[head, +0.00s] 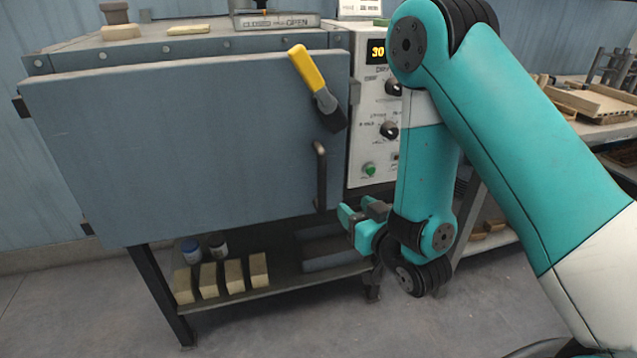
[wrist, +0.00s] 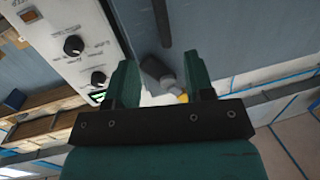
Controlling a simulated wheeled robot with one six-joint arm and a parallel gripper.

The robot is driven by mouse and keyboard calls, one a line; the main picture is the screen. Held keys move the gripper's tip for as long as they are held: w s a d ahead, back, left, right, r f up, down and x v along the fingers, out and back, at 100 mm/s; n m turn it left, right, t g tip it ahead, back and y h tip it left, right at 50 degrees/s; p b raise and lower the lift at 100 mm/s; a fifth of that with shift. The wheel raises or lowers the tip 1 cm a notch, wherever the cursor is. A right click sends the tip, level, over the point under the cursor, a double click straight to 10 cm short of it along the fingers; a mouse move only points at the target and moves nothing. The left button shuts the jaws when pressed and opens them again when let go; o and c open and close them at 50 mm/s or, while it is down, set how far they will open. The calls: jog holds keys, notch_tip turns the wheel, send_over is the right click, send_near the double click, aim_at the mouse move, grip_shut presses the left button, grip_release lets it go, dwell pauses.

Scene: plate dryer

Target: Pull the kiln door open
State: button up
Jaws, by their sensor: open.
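The kiln door (head: 180,150) is a large blue-grey panel that looks shut against the kiln body. A dark vertical bar handle (head: 320,177) sits near its lower right edge. A yellow-gripped latch lever (head: 307,70) with a dark block slants at the upper right. My gripper (head: 358,212) is open and empty, to the right of and slightly below the handle, apart from it. In the wrist view, my open fingers (wrist: 161,75) frame the latch's dark block (wrist: 160,72) and a bit of yellow farther off. A dark bar (wrist: 162,22), seemingly the handle, shows at the top.
A white control panel (head: 366,150) with knobs and a lit display stands right of the door. Under the kiln, a shelf (head: 280,281) holds jars and several pale blocks (head: 208,281). A side bench (head: 600,130) with wooden pieces is at right. The floor in front is clear.

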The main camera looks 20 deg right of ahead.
aim_at(324, 177)
jog(key=shift+t, duration=0.5)
jog(key=w+a, duration=0.1)
jog(key=w, duration=0.3)
jog(key=w+p, duration=0.1)
jog(key=w, duration=0.4)
jog(key=w+a+p, duration=0.1)
jog(key=w, duration=0.4)
jog(key=shift+a+f, duration=0.1)
jog(key=shift+a, duration=0.25)
jog(key=shift+w+a+p, duration=0.15)
jog(key=shift+w+p, duration=0.55)
jog(key=shift+p, duration=0.5)
jog(key=shift+w+a+f+p, duration=0.1)
jog(key=shift+w+f+p, duration=0.1)
jog(key=shift+w+p, duration=0.3)
grip_shut()
